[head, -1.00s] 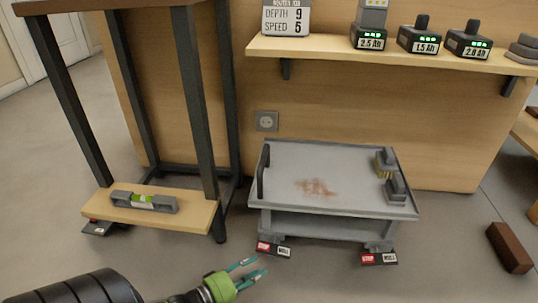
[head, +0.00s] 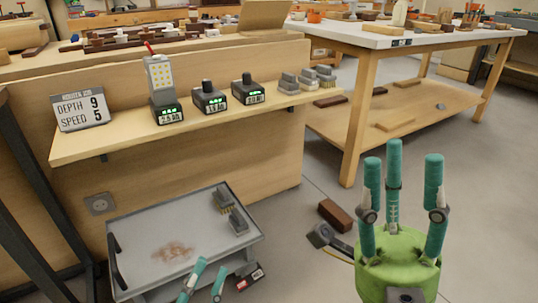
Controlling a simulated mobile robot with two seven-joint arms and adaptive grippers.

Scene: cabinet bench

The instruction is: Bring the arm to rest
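My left gripper (head: 210,268) shows only its teal fingers at the bottom edge, in front of the grey cart (head: 215,200). The fingers are apart with nothing between them; its palm is out of frame. My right gripper (head: 402,160) stands large at the lower right, green-bodied, with its teal fingers pointing up. They are spread and empty, and the gripper touches nothing that I can see.
A wooden shelf (head: 135,137) holds a depth and speed sign (head: 81,109), batteries (head: 208,97) and grey blocks. A white-topped workbench (head: 350,38) stands behind at the right. A brown brick (head: 335,215) lies on the floor beside the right gripper.

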